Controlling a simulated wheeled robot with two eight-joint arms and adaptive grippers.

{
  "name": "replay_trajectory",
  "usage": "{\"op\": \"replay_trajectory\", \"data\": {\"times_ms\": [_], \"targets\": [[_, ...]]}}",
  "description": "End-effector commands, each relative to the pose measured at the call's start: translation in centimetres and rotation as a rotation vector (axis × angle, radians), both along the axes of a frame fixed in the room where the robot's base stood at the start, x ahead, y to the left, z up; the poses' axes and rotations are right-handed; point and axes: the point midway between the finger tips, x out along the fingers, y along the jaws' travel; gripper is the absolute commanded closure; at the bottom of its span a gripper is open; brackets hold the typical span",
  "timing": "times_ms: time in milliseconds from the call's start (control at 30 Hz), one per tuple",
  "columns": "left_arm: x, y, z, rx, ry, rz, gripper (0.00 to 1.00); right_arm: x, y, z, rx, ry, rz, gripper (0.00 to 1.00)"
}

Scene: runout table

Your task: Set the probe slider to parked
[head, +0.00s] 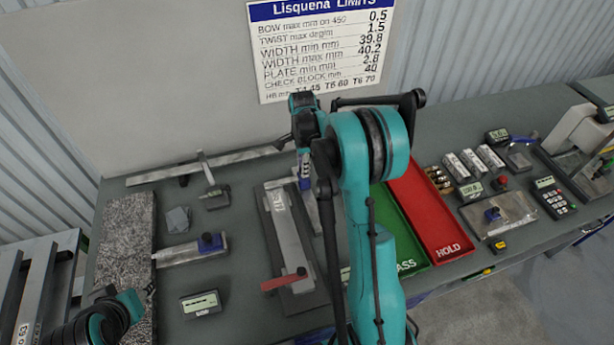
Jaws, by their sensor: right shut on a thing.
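My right gripper (304,172) points down over the back end of a long grey fixture (284,225) in the middle of the table. It is shut on a small blue piece (305,184), which I take to be the probe slider's knob. The gripper and my forearm hide most of it, so the slider's track, marks and setting cannot be read. The fixture carries a pale bar and a red handle (284,280) at its near end. My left gripper (148,290) is at the lower left, near the granite plate, mostly hidden; its jaws cannot be made out.
The granite plate (126,225) lies at left. A blue-clamped block (190,250), a small display (201,304) and a long straightedge (150,175) are nearby. Green (412,258) and red (432,215) trays lie right of my arm. Instruments crowd the far right.

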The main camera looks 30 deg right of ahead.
Motion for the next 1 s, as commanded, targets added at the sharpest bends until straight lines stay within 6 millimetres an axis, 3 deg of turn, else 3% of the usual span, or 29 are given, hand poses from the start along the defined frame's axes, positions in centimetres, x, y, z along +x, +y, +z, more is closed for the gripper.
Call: {"op": "replay_trajectory", "data": {"times_ms": [100,233,600,633,700,1000], "targets": [[0.0,0.0,-0.3,0.0,0.0,0.0,0.6,3.0,-0.7,-0.1,0.0,-0.001,0.0,1.0],[0.0,0.0,-0.4,0.0,0.0,0.0,0.6,5.1,-1.2,0.0,0.0,-0.001,-0.001,1.0],[0.0,0.0,-0.4,0.0,0.0,0.0,0.6,5.9,-1.4,0.1,-0.002,-0.006,0.0,1.0],[0.0,0.0,-0.4,0.0,0.0,0.0,0.6,5.9,-1.4,0.1,-0.002,-0.006,0.0,0.73],[0.0,0.0,-0.4,0.0,0.0,0.0,0.6,5.9,-1.4,0.1,-0.002,-0.006,0.0,0.54],[0.0,0.0,-0.4,0.0,0.0,0.0,0.6,5.7,-1.4,0.1,0.0,-0.002,0.0,0.54]]}}
